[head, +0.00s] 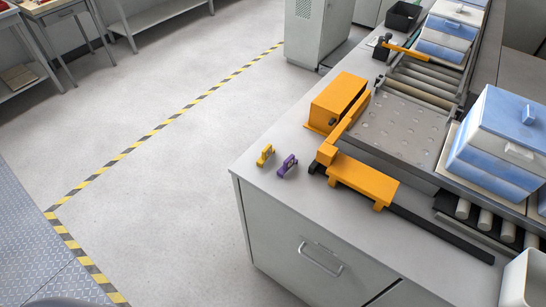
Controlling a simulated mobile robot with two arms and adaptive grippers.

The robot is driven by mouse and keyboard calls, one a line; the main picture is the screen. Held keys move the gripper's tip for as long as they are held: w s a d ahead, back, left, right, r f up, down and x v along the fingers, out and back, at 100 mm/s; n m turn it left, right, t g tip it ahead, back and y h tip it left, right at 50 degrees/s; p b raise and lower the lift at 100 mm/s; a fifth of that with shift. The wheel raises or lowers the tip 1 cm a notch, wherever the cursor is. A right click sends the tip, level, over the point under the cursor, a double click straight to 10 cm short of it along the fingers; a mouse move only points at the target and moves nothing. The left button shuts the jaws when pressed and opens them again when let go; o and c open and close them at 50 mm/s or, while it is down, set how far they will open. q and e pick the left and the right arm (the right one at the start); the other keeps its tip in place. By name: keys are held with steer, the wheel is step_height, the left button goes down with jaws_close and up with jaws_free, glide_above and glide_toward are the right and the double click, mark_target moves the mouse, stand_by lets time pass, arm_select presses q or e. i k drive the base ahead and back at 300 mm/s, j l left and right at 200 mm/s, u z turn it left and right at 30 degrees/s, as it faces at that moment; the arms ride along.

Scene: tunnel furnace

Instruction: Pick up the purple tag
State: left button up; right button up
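The purple tag (287,165) stands on the light grey cabinet top (262,187), near its left corner. A yellow tag (265,154) of similar shape stands just to its left and slightly farther back, apart from it. Neither of my grippers shows in the head view, so nothing is seen touching the purple tag.
An orange machine (339,103) with an orange arm and block (364,180) stands right of the tags. Behind it run a perforated plate (404,125) and rollers with blue-and-white boxes (498,140). The cabinet top around the tags is clear. Open floor (150,190) lies left.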

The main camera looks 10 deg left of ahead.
mark_target(291, 160)
steer(key=k+l+z, duration=0.2)
steer(key=k+l, duration=0.2)
steer(key=l, duration=0.25)
steer(key=k+l+z, duration=0.1)
steer(key=l, duration=0.25)
steer(key=k+l, duration=0.25)
steer(key=l, duration=0.15)
steer(key=k+l+z, duration=0.15)
steer(key=l, duration=0.2)
steer(key=k, duration=0.05)
